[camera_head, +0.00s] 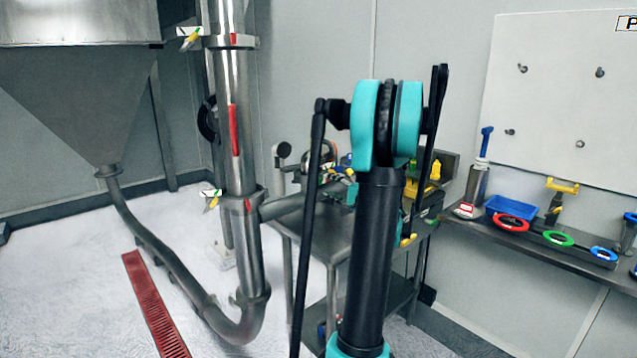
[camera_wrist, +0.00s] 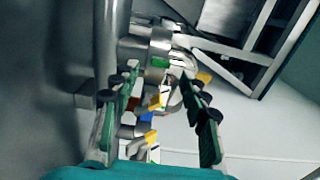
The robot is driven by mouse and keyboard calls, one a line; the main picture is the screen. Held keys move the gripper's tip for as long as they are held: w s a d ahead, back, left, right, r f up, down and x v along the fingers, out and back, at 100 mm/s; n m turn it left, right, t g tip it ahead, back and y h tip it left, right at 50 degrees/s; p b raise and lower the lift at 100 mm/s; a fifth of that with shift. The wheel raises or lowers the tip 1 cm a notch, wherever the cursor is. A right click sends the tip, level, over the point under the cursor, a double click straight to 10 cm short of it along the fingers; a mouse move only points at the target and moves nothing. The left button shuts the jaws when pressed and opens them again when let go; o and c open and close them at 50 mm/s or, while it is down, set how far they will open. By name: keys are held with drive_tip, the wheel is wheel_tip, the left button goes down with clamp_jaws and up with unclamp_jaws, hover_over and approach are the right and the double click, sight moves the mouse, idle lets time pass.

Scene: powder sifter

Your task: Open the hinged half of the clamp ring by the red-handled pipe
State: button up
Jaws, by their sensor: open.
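In the head view, a vertical steel pipe (camera_head: 239,150) with a red handle (camera_head: 234,130) stands left of my arm. Bands circle it high up and lower down, with coloured tabs beside them. A side pipe (camera_head: 290,205) runs from it towards the table. In the wrist view, my gripper (camera_wrist: 159,72) is open. Its two fingers are spread, with steel fittings and white, yellow, green and blue tabs (camera_wrist: 155,101) seen between them. I see no grip on anything. I cannot tell which fitting is the clamp's hinged half. My arm hides the gripper in the head view.
A steel table (camera_head: 330,235) with several items stands behind my arm. A wall shelf (camera_head: 530,248) at right holds a blue tray (camera_head: 511,208) and coloured rings. A hopper (camera_head: 85,95) and curved pipe (camera_head: 165,260) stand left, beside a red floor grate (camera_head: 155,305).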

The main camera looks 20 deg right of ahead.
sight(319, 181)
drive_tip(key=x, duration=0.6)
drive_tip(key=shift+w+a, duration=0.1)
drive_tip(key=shift+w, duration=0.15)
clamp_jaws()
